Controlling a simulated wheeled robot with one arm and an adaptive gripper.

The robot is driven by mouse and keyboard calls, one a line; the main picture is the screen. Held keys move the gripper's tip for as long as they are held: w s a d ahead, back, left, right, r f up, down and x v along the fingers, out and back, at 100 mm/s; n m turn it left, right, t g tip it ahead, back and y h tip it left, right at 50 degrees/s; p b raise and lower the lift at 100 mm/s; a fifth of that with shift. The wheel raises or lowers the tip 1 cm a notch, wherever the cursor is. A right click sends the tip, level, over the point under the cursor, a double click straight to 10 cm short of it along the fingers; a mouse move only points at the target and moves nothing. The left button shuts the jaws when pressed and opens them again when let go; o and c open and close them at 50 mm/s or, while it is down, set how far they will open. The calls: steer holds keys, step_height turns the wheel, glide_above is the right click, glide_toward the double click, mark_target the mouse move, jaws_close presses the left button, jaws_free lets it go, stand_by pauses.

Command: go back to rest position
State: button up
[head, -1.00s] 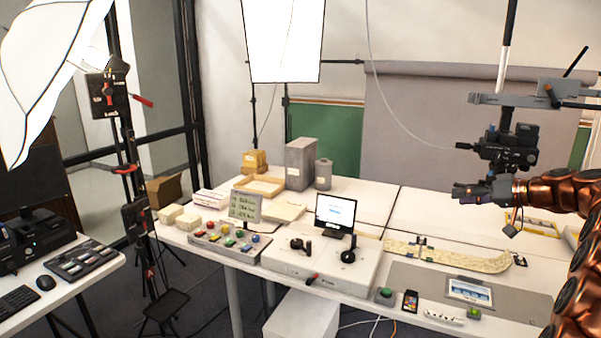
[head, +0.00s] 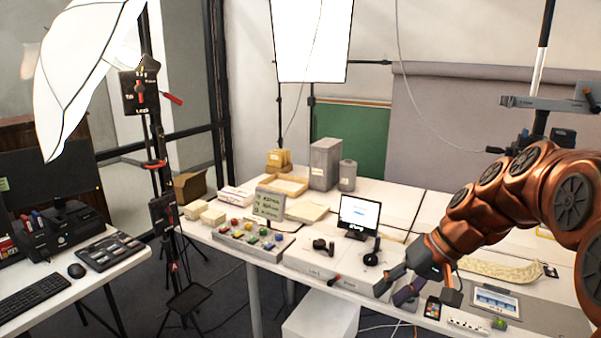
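My arm comes in from the right side of the head view, in copper-coloured segments. My gripper (head: 393,290) hangs at its end, pointing down and left, over the front right of the white table (head: 408,192). Its dark fingers look spread apart, and I see nothing held between them. It is beside the right end of the white box (head: 322,268) and in front of the black headset stand (head: 371,258). I cannot tell how high it is above the table.
A small screen (head: 359,213), a panel of coloured buttons (head: 252,239) and a grey archival box (head: 325,164) stand on the table. A tablet (head: 496,302) lies at the front right. A black light stand (head: 160,170) rises at the left, beside a desk with a keyboard (head: 33,297).

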steer(key=s+f+g+h, duration=0.1)
steer(key=s+f+h, duration=0.1)
steer(key=s, duration=0.7)
steer(key=s+f+g+h, duration=0.1)
steer(key=s+f, duration=0.3)
steer(key=s, duration=0.6)
steer(key=s+f+g+h, duration=0.1)
steer(key=s+f+h, duration=0.2)
steer(key=s, duration=0.6)
steer(key=shift+s+d+f+g, duration=0.15)
steer(key=shift+d+f+g, duration=0.15)
steer(key=shift+f, duration=0.1)
stand_by(1.5)
